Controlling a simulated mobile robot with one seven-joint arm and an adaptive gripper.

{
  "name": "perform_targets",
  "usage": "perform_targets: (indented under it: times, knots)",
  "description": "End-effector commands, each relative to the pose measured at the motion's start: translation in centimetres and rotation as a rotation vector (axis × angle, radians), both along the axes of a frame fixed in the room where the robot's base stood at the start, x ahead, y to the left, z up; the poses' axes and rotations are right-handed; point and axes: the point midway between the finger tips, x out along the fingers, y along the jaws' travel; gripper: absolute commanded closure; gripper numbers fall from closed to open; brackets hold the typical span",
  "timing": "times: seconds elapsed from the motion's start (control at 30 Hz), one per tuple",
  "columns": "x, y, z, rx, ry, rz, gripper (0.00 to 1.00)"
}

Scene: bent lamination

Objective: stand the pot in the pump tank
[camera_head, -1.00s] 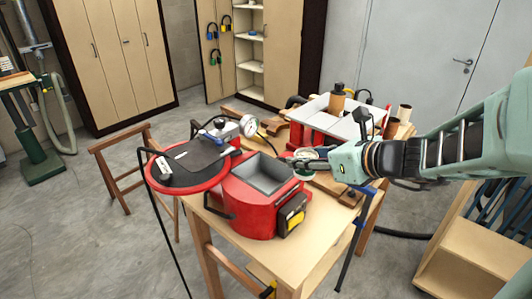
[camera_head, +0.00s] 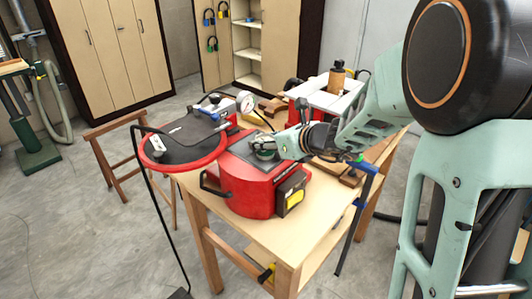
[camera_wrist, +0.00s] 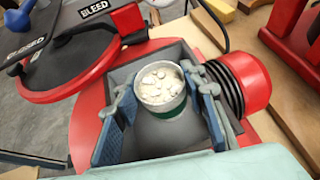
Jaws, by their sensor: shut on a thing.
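The pot is a small metal cup filled with whitish rounded pieces (camera_wrist: 160,84), with a dark green band lower down. In the head view the pot (camera_head: 264,154) shows small and partly hidden. My gripper (camera_wrist: 163,92) is shut on the pot, with a blue-padded finger on each side. The pump tank (camera_head: 246,191) is the red vessel with a square grey well. In the wrist view the tank (camera_wrist: 86,125) surrounds the pot, which is over or within the well. I cannot tell whether the pot touches the well floor.
The round black lid with a red rim (camera_head: 183,146) is off to the left of the well. A white-topped red device (camera_head: 325,97) and wooden pieces occupy the back of the wooden table (camera_head: 262,243). The table's front is clear.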

Motion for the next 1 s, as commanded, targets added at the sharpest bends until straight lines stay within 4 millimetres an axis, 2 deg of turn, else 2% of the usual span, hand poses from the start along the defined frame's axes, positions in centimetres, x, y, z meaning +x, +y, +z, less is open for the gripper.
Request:
perform_targets:
  times: [0.03, 0.2, 0.47, 1.0]
  knots:
    - [-0.1, -0.1, -1.3, -0.001, 0.002, 0.000, 0.87]
    - [-0.1, -0.1, -3.0, -0.001, 0.001, 0.000, 0.87]
    - [-0.1, -0.1, -2.8, -0.001, 0.000, -0.001, 0.87]
    - [-0.1, -0.1, -4.1, -0.001, 0.000, -0.001, 0.87]
